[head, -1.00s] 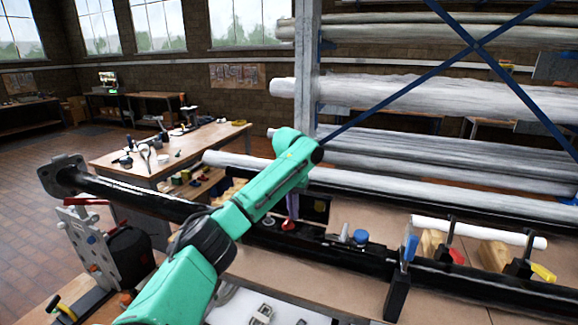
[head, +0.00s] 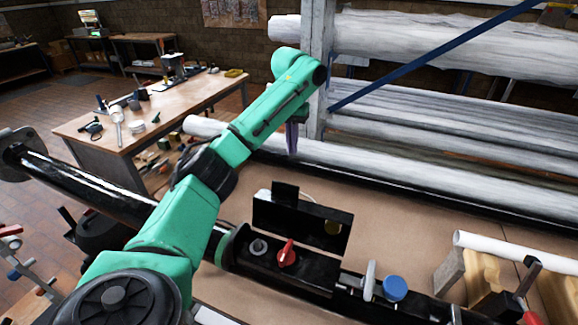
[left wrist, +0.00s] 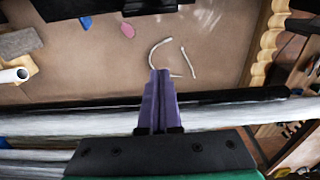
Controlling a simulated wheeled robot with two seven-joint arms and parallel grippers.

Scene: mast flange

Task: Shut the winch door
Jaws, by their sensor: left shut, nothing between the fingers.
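The winch door (head: 298,226) is a black panel standing open along the far edge of a recess in the black mast (head: 100,195). Inside the recess are a red knob (head: 287,253) and a grey round knob (head: 258,247). My left gripper (head: 292,150) has purple fingers and hangs behind the door in the head view, apart from it. It is shut and empty; the closed fingers also show in the left wrist view (left wrist: 153,75). The green arm crosses in front of part of the mast. My right gripper is not in view.
A blue cap (head: 395,288) and a grey lever (head: 370,280) stand on the mast right of the recess. Long white wrapped rolls (head: 400,170) lie on a rack behind, with a grey post (head: 318,60). The brown tabletop (head: 400,238) beyond the door is mostly clear.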

